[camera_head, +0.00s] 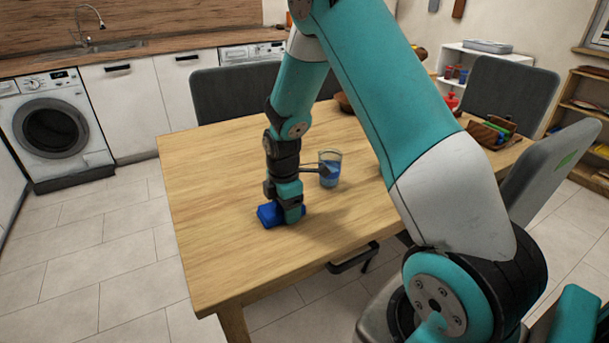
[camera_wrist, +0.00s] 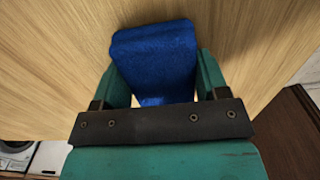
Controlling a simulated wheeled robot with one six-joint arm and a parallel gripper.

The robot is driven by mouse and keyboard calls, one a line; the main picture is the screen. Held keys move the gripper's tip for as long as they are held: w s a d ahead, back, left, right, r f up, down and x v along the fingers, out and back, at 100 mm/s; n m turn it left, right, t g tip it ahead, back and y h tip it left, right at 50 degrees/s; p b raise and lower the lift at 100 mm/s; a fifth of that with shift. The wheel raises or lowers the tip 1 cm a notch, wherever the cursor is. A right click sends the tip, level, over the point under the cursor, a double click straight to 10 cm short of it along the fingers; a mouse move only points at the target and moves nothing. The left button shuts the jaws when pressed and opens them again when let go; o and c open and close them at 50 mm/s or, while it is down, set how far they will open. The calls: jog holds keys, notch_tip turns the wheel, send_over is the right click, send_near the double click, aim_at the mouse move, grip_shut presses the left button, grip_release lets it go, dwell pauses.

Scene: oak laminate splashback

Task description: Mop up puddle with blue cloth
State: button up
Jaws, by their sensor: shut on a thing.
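The blue cloth (camera_head: 268,214) is at the near left part of the wooden table (camera_head: 210,190), at the tabletop. My gripper (camera_head: 287,212) points down over it and is shut on it. In the wrist view the cloth (camera_wrist: 155,55) is a folded blue block between the two teal fingers of my gripper (camera_wrist: 158,85). I see no puddle on the bare tabletop in either view. The cloth, my gripper and my arm hide part of the table.
A glass with blue liquid (camera_head: 330,169) stands just right of my gripper, close to my wrist. A wooden holder (camera_head: 490,132) with items is at the table's right end. Grey chairs (camera_head: 235,90) surround the table. The tabletop left of the cloth is clear.

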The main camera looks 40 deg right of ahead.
aim_at(273, 207)
jog(key=shift+w+a, duration=0.15)
jog(key=shift+a, duration=0.3)
jog(key=shift+w+a+r+p, duration=0.2)
jog(key=shift+w+a+p, duration=0.1)
jog(key=shift+a, duration=0.2)
jog(key=shift+w+a+r+p, duration=0.2)
jog(key=shift+a+p, duration=0.1)
jog(key=shift+a, duration=0.2)
notch_tip(273, 207, up, 3)
jog(key=shift+s+f+p, duration=0.1)
jog(key=shift+s+p, duration=0.05)
jog(key=shift+p, duration=0.65)
notch_tip(273, 207, up, 5)
jog(key=p, duration=0.4)
jog(key=shift+d+f, duration=0.1)
jog(key=shift+f, duration=0.05)
